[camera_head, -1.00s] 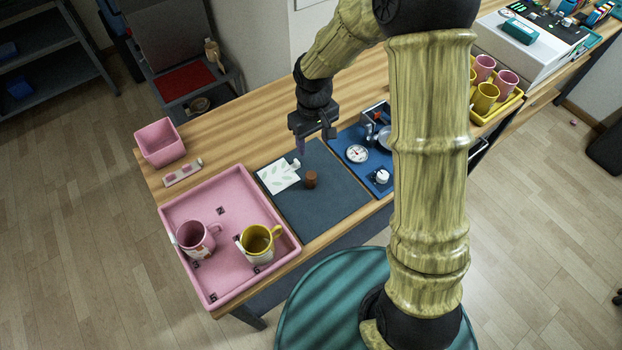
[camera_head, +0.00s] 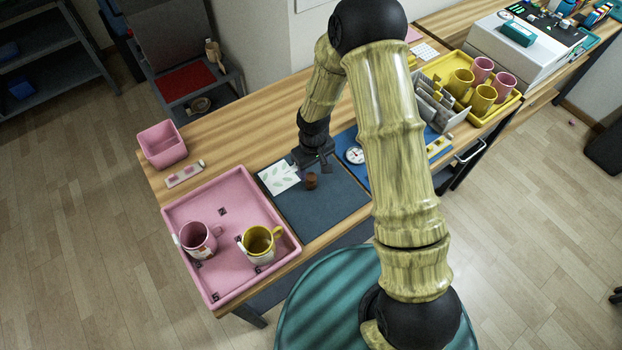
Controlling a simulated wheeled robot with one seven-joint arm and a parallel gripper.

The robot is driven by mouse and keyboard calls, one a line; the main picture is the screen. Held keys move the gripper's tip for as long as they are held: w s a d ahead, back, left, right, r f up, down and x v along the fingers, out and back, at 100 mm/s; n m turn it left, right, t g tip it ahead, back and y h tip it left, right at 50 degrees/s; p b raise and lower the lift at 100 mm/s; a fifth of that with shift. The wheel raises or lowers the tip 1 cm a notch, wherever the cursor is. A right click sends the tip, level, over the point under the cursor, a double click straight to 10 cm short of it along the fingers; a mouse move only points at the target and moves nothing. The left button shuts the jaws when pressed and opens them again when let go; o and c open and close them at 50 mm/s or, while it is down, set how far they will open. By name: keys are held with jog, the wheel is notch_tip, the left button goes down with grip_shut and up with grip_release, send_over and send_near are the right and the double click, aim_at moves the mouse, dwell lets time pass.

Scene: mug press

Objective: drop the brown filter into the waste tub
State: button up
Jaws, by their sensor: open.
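The brown filter (camera_head: 311,182) is a small brown cylinder standing upright on the dark grey mat (camera_head: 325,205). My gripper (camera_head: 314,168) is open, just above and behind the filter in the picture. Its fingers are small and dark here, and I cannot tell whether they touch the filter. A pink square tub (camera_head: 162,146), likely the waste tub, stands at the far left end of the table; its visible inside looks empty.
A pink tray (camera_head: 222,212) holds a pink mug (camera_head: 199,240) and a yellow mug (camera_head: 258,243). A leaf-print card (camera_head: 279,177) lies on the mat. A blue board with a gauge (camera_head: 354,155) is partly behind my arm. A yellow tray (camera_head: 509,104) holds several mugs. Bare wood (camera_head: 225,135) lies between tub and mat.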

aim_at(311, 176)
jog(key=shift+f, duration=0.3)
jog(key=shift+w+a+f+p, duration=0.15)
jog(key=shift+f+p, duration=0.4)
jog(key=shift+f, duration=0.75)
jog(key=shift+w+a+f+p, duration=0.15)
jog(key=shift+f+p, duration=0.35)
jog(key=shift+f, duration=0.8)
jog(key=shift+s, duration=0.1)
jog(key=c, duration=1.2)
jog(key=shift+o, duration=0.2)
notch_tip(311, 176, up, 10)
jog(key=shift+r+b, duration=0.1)
jog(key=shift+b, duration=1.05)
